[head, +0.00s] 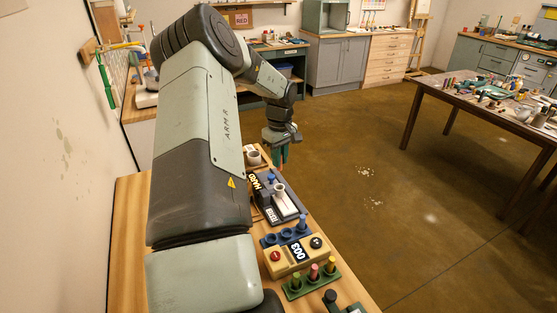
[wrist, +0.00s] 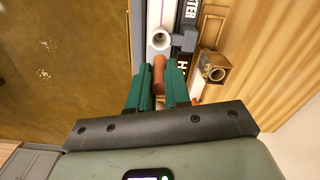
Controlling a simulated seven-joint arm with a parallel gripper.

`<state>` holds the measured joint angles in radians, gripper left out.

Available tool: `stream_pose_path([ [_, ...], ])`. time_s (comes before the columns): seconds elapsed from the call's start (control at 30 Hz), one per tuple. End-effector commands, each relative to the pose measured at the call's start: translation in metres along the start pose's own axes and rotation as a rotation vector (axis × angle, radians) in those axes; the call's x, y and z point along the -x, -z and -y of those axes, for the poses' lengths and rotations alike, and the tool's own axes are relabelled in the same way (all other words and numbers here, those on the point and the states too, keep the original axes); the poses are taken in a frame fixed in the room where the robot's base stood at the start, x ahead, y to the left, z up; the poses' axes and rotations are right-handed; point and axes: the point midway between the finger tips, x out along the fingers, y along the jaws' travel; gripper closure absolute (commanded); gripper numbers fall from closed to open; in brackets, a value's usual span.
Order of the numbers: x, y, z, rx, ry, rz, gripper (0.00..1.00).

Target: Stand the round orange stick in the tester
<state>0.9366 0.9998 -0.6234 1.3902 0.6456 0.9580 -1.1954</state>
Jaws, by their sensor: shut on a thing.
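My gripper (wrist: 158,88) has green fingers shut on the round orange stick (wrist: 158,72), seen between them in the wrist view. The tester (wrist: 185,42) lies just beyond the fingertips, with a round white socket (wrist: 160,38). The stick's end appears close to the socket but beside it, not in it; the height between them is unclear. In the head view my gripper (head: 281,156) hangs over the far end of the bench, beyond the tester (head: 292,212).
A wooden block with a round cup (wrist: 214,73) stands beside the tester. Nearer in the head view are a tan box reading 003 (head: 285,262), a blue holder (head: 286,238) and a green rack (head: 314,284) with several sticks. Open floor lies right of the bench.

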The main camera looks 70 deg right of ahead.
Motion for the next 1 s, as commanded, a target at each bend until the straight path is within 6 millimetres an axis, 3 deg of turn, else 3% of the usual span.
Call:
stream_pose_path([
  [1.0,-0.082,-0.001,0.0,-0.003,0.0,0.001,1.0],
])
